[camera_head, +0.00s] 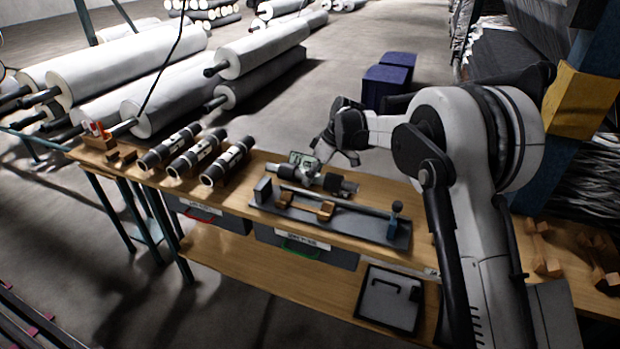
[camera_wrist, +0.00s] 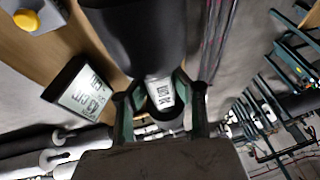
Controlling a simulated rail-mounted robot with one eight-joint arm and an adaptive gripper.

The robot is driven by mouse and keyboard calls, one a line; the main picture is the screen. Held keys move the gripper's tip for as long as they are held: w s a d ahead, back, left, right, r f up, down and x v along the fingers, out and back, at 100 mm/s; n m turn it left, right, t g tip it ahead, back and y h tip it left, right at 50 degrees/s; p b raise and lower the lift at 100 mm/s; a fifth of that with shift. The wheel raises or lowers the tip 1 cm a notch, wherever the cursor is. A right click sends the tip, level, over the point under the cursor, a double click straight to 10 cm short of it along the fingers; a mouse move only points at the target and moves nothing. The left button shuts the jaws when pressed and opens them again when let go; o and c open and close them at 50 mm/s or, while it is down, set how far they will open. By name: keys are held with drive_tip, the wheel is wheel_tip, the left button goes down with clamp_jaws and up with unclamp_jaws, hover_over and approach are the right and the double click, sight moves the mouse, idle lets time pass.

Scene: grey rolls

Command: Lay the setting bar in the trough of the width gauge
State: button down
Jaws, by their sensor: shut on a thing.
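My gripper (camera_head: 318,166) is behind the gauge, shut around the middle of a dark bar with a pale label (camera_head: 340,184). In the wrist view the bar's label (camera_wrist: 160,93) shows between my fingers (camera_wrist: 160,103). I cannot tell whether the bar touches the bench.
Three similar dark bars with pale bands (camera_head: 197,153) lie side by side on the bench (camera_head: 140,178), left of the gauge. A digital display (camera_wrist: 82,93) is beside the held bar. Wooden blocks (camera_head: 540,250) stand at the bench's right end. Drawers hang below the top.

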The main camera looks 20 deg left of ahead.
drive_tip(key=shift+f, duration=0.1)
drive_tip(key=shift+f+b, duration=2.85)
drive_tip(key=shift+f, duration=1.3)
drive_tip(key=c, duration=1.4)
unclamp_jaws()
drive_tip(key=shift+c, duration=0.2)
drive_tip(key=v, duration=1.2)
drive_tip(key=shift+w, duration=0.1)
drive_tip(key=shift+d+r, duration=0.1)
